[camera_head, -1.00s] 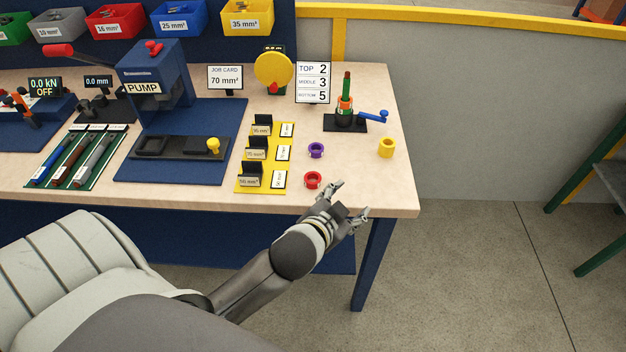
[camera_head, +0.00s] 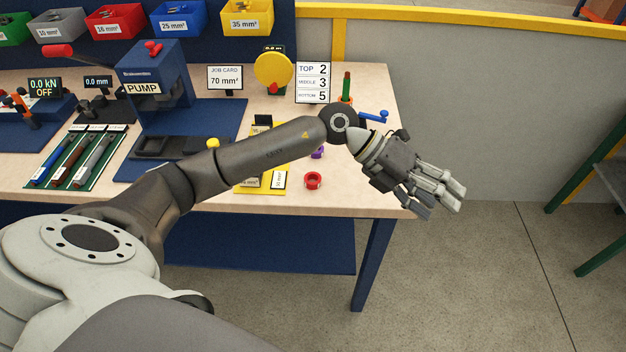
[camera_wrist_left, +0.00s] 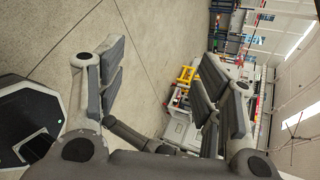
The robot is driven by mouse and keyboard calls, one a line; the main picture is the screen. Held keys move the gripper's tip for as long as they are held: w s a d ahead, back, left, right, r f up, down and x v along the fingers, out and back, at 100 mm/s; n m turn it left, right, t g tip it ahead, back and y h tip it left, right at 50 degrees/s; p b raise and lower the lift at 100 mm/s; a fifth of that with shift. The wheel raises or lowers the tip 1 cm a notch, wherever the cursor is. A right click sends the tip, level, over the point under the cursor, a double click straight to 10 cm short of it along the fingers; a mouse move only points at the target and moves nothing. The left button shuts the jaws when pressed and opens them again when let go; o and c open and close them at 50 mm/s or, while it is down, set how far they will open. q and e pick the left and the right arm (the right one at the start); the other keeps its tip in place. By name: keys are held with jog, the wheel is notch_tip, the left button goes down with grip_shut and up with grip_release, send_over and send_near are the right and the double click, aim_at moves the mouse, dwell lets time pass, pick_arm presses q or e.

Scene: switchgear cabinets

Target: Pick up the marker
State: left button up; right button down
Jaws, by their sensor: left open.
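Three long pen-like sticks, blue (camera_head: 52,158), brown (camera_head: 74,160) and grey (camera_head: 95,161), lie side by side on a green mat (camera_head: 118,150) at the left of the bench. I cannot tell whether one of them is the marker. My left gripper (camera_head: 440,198) is at the bench's right end, past its front corner, far from the sticks. In the left wrist view its fingers are apart with nothing between them (camera_wrist_left: 160,85). My right gripper is not in view.
My left arm crosses above the bench (camera_head: 225,196), hiding part of the yellow card plate (camera_head: 272,182). A red ring (camera_head: 313,180), a partly covered purple ring (camera_head: 318,153) and a post with a blue crank (camera_head: 373,116) are near it. A blue pump press (camera_head: 155,75) stands behind the sticks' right.

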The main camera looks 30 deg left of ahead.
pick_arm(q)
jog(key=w+a+f+y, duration=0.1)
jog(key=a+f+y, duration=0.15)
jog(key=a, duration=0.35)
jog(key=w+a+f+y, duration=0.1)
jog(key=a+y, duration=0.2)
jog(key=a, duration=0.2)
jog(key=n+g+y+p, duration=0.1)
jog(key=n+g+y, duration=0.1)
jog(key=y, duration=0.5)
send_over(312, 176)
jog(key=f, duration=0.3)
jog(key=shift+s+d+f, duration=0.3)
jog(key=shift+s+d, duration=0.1)
jog(key=f+p, duration=0.2)
jog(key=f, duration=0.1)
jog(key=f+p, duration=0.1)
jog(key=f, duration=0.1)
jog(key=shift+s+d+f, duration=0.1)
jog(key=shift+s+f, duration=0.05)
jog(key=shift+s, duration=0.2)
jog(key=shift+f, duration=0.3)
jog(key=c, duration=0.8)
